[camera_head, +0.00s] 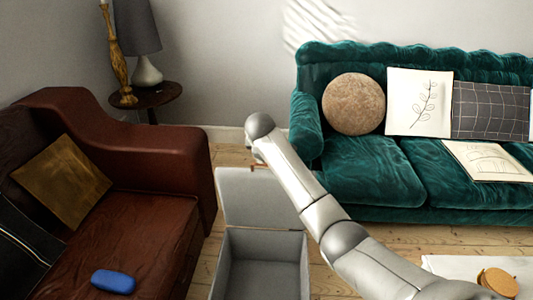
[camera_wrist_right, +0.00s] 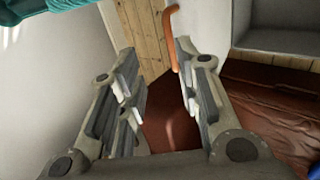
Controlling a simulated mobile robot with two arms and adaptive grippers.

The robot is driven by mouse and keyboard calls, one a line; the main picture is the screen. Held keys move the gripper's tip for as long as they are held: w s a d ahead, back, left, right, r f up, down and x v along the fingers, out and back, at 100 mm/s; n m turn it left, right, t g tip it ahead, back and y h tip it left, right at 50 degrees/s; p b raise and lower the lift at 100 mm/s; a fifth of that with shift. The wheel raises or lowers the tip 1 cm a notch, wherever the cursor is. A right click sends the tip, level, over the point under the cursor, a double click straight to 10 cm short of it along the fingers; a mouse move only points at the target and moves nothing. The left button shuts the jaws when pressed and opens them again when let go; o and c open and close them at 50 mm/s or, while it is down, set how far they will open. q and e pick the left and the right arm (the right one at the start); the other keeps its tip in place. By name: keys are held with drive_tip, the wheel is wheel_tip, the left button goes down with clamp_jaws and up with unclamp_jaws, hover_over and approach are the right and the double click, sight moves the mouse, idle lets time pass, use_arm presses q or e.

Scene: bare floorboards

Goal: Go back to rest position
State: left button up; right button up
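My right arm (camera_head: 310,200) comes in from the lower right of the head view and reaches forward over a grey box. Its gripper is hidden in that view. In the right wrist view my right gripper (camera_wrist_right: 160,80) is open, with a clear gap between its fingers. A thin orange-brown handle or strap (camera_wrist_right: 171,38) shows beside the tip of its right finger; I cannot tell whether they touch. The grey box (camera_head: 235,245) stands open on the floor with its lid (camera_head: 240,195) raised. My left gripper is not in view.
A brown leather couch (camera_head: 150,230) with a blue object (camera_head: 113,282) stands left of the box. A teal sofa (camera_head: 370,170) stands behind at the right. A white table (camera_head: 450,266) with a round wooden item (camera_head: 498,281) is at the lower right. A side table (camera_head: 160,95) holds a lamp.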

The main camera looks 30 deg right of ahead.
idle(0.3)
